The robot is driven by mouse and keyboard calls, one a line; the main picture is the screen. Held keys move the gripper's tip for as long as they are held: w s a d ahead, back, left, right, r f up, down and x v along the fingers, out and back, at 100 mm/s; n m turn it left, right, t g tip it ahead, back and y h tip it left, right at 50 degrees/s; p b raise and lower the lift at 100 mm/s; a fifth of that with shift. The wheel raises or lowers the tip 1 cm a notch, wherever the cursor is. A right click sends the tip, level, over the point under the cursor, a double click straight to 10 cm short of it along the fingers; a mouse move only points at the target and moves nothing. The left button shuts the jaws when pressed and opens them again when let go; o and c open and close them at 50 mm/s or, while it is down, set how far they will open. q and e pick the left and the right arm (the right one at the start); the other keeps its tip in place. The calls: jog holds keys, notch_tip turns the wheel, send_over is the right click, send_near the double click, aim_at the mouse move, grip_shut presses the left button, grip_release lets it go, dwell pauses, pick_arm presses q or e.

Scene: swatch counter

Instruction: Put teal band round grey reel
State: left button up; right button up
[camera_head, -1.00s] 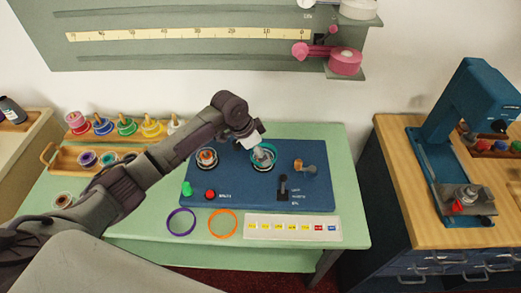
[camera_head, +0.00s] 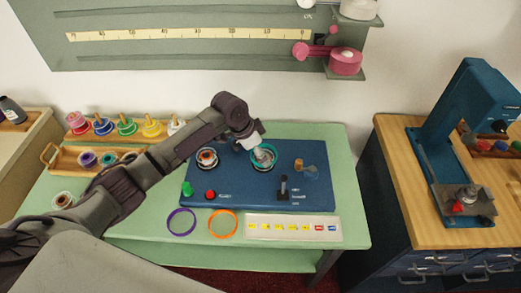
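The teal band (camera_head: 274,153) is on the blue panel (camera_head: 240,185), at its right-hand round fitting, which I take for the grey reel. The band shows as a ring around that spot. I cannot tell whether it sits fully down around the reel, because my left gripper (camera_head: 261,155) covers much of the reel. My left gripper points down inside or at the edge of the ring. Its fingers are too small and hidden to tell open from shut. My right gripper is not in view.
A second round fitting with an orange-red centre (camera_head: 207,157) is to the left on the panel. A black lever (camera_head: 283,186) and red button (camera_head: 210,195) are nearer. A purple ring (camera_head: 169,229) and an orange ring (camera_head: 209,229) lie in front, beside a label strip (camera_head: 292,238).

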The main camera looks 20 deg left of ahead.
pick_arm(q)
jog(key=shift+f, duration=0.5)
jog(key=shift+f, duration=0.1)
dwell(0.7)
jog(key=o, duration=0.6)
jog(key=shift+c, duration=0.2)
notch_tip(320, 180, up, 7)
jog(key=p, duration=0.7)
dwell(0.3)
